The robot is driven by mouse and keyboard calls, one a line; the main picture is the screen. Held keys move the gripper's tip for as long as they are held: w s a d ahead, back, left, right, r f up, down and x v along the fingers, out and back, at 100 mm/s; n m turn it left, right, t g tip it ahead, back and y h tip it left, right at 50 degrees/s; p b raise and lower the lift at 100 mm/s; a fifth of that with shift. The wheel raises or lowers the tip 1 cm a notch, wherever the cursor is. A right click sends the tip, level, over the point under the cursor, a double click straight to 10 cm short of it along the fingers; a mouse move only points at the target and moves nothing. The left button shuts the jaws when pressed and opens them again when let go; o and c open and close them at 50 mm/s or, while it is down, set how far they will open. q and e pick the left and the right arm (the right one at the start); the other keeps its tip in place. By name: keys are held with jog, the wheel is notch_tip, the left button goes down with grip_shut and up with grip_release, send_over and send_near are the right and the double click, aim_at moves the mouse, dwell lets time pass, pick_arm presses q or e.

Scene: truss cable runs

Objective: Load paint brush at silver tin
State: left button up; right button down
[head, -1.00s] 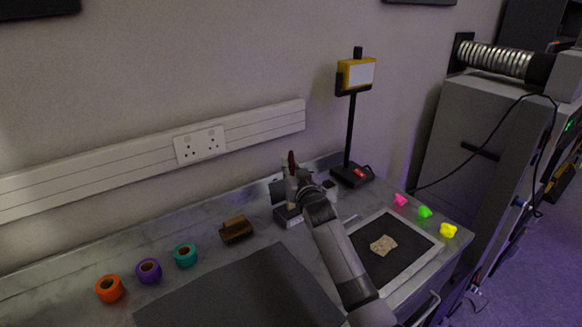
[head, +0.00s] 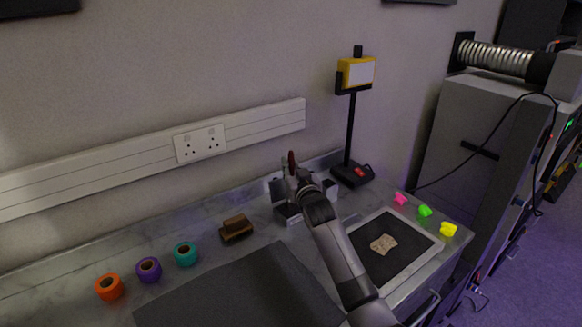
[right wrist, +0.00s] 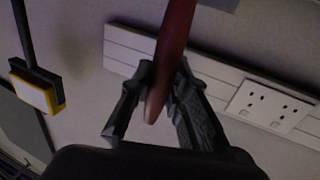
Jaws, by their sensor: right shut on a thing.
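My right gripper (head: 301,180) is shut on the paint brush. The brush's dark red handle (head: 292,160) stands up nearly upright above the fingers in the head view. In the right wrist view the red handle (right wrist: 172,45) runs between the two dark fingers (right wrist: 160,88). The bristle end is hidden. A grey, silver-looking tin (head: 278,188) stands just left of the gripper on a small holder (head: 286,213). Another small container (head: 330,188) shows to its right. I cannot tell whether the bristles are inside a tin. My left gripper is not in view.
A yellow-headed lamp (head: 356,72) stands behind on the right. A brown wooden block (head: 235,229) and tape rolls (head: 148,270) lie to the left. A framed dark tray (head: 405,265) holds a beige scrap (head: 383,243). A grey mat (head: 240,290) covers the front.

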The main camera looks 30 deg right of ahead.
aim_at(291, 151)
jog(key=shift+r+p, duration=3)
jog(key=shift+r, duration=0.45)
